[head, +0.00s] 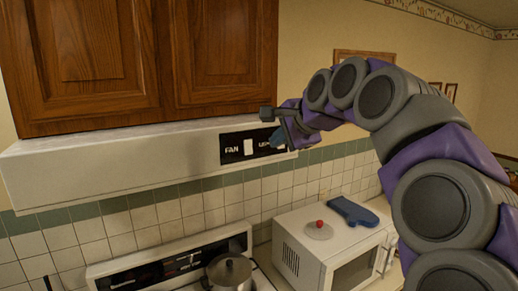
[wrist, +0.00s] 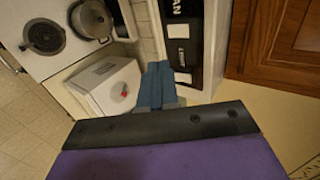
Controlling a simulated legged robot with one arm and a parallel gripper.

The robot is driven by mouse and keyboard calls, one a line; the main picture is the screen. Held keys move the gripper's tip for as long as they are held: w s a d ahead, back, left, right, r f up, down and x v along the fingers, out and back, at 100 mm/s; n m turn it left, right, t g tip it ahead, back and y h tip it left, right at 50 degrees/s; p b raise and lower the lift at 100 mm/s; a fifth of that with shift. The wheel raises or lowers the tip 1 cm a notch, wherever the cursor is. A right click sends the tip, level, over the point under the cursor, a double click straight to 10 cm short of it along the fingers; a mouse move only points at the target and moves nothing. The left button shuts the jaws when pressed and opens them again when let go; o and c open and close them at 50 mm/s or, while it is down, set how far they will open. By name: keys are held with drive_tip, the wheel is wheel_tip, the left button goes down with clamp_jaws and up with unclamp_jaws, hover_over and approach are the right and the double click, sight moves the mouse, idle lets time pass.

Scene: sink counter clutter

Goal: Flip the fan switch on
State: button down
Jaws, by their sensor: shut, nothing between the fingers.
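The fan switch (head: 248,147) is a white rocker on the black panel (head: 232,151) of the range hood, just right of the word FAN. A second switch, beside the partly covered light label, is mostly hidden by my gripper. My gripper (head: 278,137) is shut and empty, in front of the right part of the panel, to the right of the fan switch. In the wrist view, my blue fingers (wrist: 155,85) are together beside the panel. The fan switch (wrist: 178,31) shows there above and right of the fingertips. I cannot tell if the fingers touch the panel.
Wooden cabinets (head: 120,55) stand directly above the white hood (head: 110,165). Below are a stove with a pot (head: 230,272) and a white microwave (head: 300,245) carrying a blue mitt (head: 353,212) and a red-knobbed lid (head: 319,229). The space in front of the hood's left part is clear.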

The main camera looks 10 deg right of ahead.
drive_tip(key=p, duration=0.3)
approach(249, 148)
drive_tip(key=w+a+f, duration=0.1)
drive_tip(key=w+f, duration=0.2)
drive_tip(key=f, duration=0.2)
drive_tip(key=shift+w+a+f, duration=0.1)
drive_tip(key=shift+w+a, duration=0.1)
drive_tip(key=shift+w, duration=0.25)
drive_tip(key=shift+w+a+f, duration=0.15)
drive_tip(key=shift+w, duration=0.35)
drive_tip(key=shift+b, duration=0.3)
drive_tip(key=shift+r, duration=0.15)
drive_tip(key=shift+r+p, duration=0.55)
drive_tip(key=shift+r, duration=0.15)
